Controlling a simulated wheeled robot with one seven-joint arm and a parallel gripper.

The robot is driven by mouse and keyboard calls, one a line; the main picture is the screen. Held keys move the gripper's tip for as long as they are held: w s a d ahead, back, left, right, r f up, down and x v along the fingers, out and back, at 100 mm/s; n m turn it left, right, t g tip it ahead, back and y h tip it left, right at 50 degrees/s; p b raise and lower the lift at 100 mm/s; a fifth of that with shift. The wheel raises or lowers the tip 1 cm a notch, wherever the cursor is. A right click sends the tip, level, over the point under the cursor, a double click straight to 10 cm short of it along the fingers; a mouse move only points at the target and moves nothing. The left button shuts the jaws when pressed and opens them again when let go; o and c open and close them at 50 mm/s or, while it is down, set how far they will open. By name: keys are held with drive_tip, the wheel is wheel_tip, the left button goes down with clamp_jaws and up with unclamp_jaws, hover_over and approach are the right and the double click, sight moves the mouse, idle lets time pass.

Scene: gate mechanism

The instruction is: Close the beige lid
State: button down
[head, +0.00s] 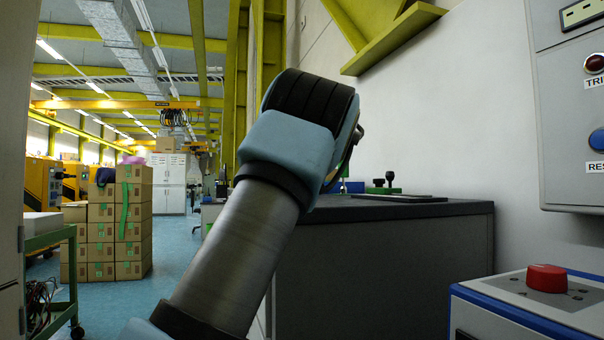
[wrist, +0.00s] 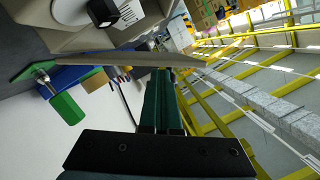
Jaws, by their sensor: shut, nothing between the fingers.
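In the wrist view, which is turned on its side, a thin beige panel (wrist: 140,58), likely the lid, shows almost edge-on across the upper middle. My gripper (wrist: 161,76) is shut and empty, its dark green fingers together and pointing up the picture at the panel. The fingertips end at the panel's edge; I cannot tell whether they touch it. A beige housing (wrist: 88,40) with a white disc lies beyond the panel. In the head view my arm hides the gripper, and I cannot make out the lid.
In the head view, a dark-topped grey bench (head: 385,270) stands behind my arm, with a green clamp-like item (head: 384,186) on it. A box with a red button (head: 546,278) is at lower right. Stacked cartons (head: 120,225) and a green cart (head: 50,265) stand left, with open floor between.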

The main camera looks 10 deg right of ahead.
drive_tip(key=a+f+n+b, duration=0.1)
drive_tip(key=b, duration=0.1)
drive_tip(key=a+f+n+h+b, duration=0.1)
drive_tip(key=f+b, duration=0.1)
drive_tip(key=b, duration=0.1)
drive_tip(key=shift+s+n, duration=0.1)
drive_tip(key=shift+n, duration=0.3)
drive_tip(key=f+n+b, duration=0.1)
drive_tip(key=b, duration=0.1)
drive_tip(key=a+n+h+b, duration=0.1)
drive_tip(key=b, duration=0.1)
drive_tip(key=shift+f+n, duration=0.3)
drive_tip(key=shift+f, duration=0.1)
drive_tip(key=shift+b, duration=0.3)
drive_tip(key=shift+s, duration=0.1)
